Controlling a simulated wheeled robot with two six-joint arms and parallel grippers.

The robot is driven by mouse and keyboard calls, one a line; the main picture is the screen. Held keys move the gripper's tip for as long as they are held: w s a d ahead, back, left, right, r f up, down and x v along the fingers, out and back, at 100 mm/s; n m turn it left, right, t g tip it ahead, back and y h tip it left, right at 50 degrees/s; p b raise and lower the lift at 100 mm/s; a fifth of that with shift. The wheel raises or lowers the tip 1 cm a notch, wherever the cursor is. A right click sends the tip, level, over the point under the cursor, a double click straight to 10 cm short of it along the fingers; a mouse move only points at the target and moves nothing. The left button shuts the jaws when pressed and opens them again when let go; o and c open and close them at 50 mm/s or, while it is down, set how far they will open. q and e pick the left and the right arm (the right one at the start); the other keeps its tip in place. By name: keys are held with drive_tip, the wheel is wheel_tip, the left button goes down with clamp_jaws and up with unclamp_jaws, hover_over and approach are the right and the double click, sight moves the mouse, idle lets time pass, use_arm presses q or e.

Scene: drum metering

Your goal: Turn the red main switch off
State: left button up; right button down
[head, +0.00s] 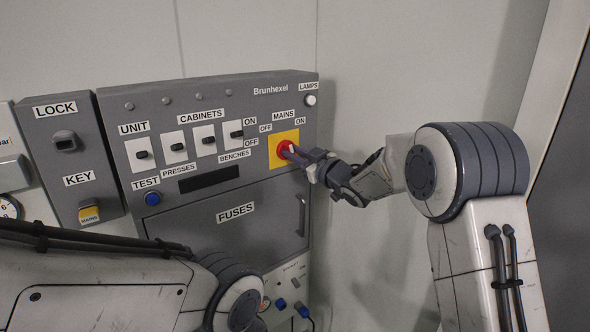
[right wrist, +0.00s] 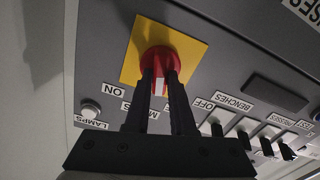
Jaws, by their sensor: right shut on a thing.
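The red main switch (head: 282,149) sits on a yellow square plate (head: 276,162) at the right end of the grey panel, below the MAINS label. OFF is at the plate's upper left and ON at its upper right. My right gripper (head: 291,151) is shut on the switch handle. In the right wrist view, the two dark fingers (right wrist: 160,85) straddle the red switch (right wrist: 159,57). A white mark shows between them, pointing roughly between the ON and OFF labels. My left gripper is out of view; only its arm shows at lower left in the head view.
Several small cabinet switches (head: 205,140) sit left of the main switch. A white lamp knob (head: 310,100) is just above right. The fuse door (head: 235,215) with its handle (head: 301,214) is below. Lock and key boxes stand at the left. Bare wall lies right of the panel.

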drive_tip(key=shift+a+f+n+b, duration=0.1)
drive_tip(key=shift+n+b, duration=2.7)
drive_tip(key=shift+b, duration=0.1)
drive_tip(key=c, duration=0.8)
unclamp_jaws()
drive_tip(key=shift+o, duration=0.2)
drive_tip(key=shift+s, duration=0.15)
